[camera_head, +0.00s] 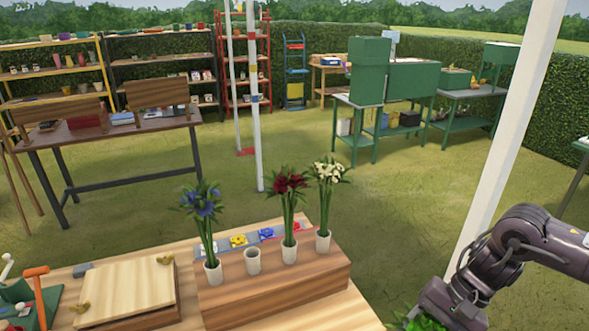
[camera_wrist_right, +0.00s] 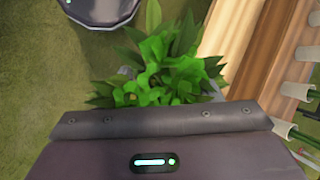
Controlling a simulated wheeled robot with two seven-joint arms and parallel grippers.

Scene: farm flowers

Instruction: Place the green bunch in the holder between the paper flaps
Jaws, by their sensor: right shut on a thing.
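The green bunch (camera_wrist_right: 172,72) is a leafy cluster, seen in the right wrist view just beyond the dark body of my right gripper (camera_wrist_right: 165,108). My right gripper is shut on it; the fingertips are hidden. In the head view my right gripper (camera_head: 432,312) is at the bottom right, off the right side of the wooden table (camera_head: 330,312), and only a few green leaves (camera_head: 425,323) show below it. I cannot make out a holder with paper flaps in either view. My left gripper is not in view.
A wooden block (camera_head: 275,290) carries white cups with blue (camera_head: 203,203), red (camera_head: 289,184) and white flowers (camera_head: 327,172), plus an empty cup (camera_head: 252,260). A wooden board (camera_head: 130,288) lies at left. A white post (camera_head: 510,130) stands near my right arm.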

